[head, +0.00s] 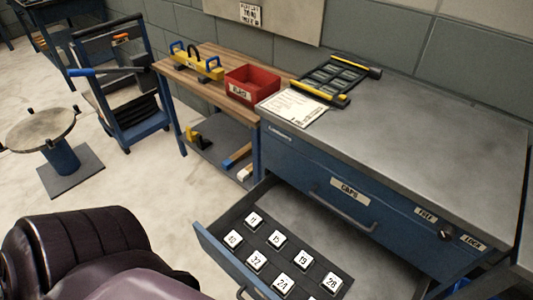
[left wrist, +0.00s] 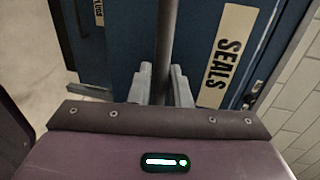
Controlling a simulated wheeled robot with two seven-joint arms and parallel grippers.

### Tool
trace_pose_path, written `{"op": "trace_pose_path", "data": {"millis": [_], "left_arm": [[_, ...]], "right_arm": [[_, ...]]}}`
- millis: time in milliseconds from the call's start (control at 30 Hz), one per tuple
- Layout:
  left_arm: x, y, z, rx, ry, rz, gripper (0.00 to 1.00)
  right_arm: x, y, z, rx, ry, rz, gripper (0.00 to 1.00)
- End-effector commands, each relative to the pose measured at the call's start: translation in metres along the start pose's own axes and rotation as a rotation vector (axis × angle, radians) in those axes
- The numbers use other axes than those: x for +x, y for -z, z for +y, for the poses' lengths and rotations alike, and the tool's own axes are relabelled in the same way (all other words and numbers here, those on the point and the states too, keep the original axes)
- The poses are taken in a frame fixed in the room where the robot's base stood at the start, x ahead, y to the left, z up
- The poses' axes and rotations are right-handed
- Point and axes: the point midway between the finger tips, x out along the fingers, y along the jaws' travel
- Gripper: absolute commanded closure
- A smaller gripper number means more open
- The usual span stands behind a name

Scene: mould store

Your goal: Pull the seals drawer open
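The seals drawer front (left wrist: 195,25), with its SEALS label (left wrist: 222,58), fills much of the left wrist view. Its dark bar handle (left wrist: 165,35) runs between the fingers of my left gripper (left wrist: 163,88), which appear closed on it from both sides. In the head view, a drawer (head: 225,262) below the CAPS drawer stands well open, showing several numbered white-topped pieces in dark compartments. Its front label is hidden there. My left arm shows at lower left of the head view, but its gripper is out of that frame. My right gripper is in neither view.
The CAPS drawer (head: 310,180) above is shut. The cabinet top (head: 430,130) holds a black-and-yellow rack (head: 335,78) and a paper sheet. A bench (head: 210,62) with a red bin (head: 252,83) stands behind. Floor left of the drawer is clear up to a stool (head: 42,132).

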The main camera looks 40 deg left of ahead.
Motion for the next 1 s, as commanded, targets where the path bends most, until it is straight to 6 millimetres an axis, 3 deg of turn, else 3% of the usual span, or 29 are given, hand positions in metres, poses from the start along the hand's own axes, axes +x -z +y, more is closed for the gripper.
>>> {"op": "trace_pose_path", "data": {"millis": [233, 667, 1000], "left_arm": [[-0.008, 0.000, 0.001, 0.000, -0.002, 0.001, 0.83], [-0.072, 0.000, 0.001, 0.000, -0.002, 0.000, 0.83], [-0.078, 0.000, 0.000, 0.000, 0.000, 0.000, 0.83]], "right_arm": [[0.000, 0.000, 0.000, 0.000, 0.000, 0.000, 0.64], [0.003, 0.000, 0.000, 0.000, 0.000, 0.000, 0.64], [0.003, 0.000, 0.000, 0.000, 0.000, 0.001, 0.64]]}}
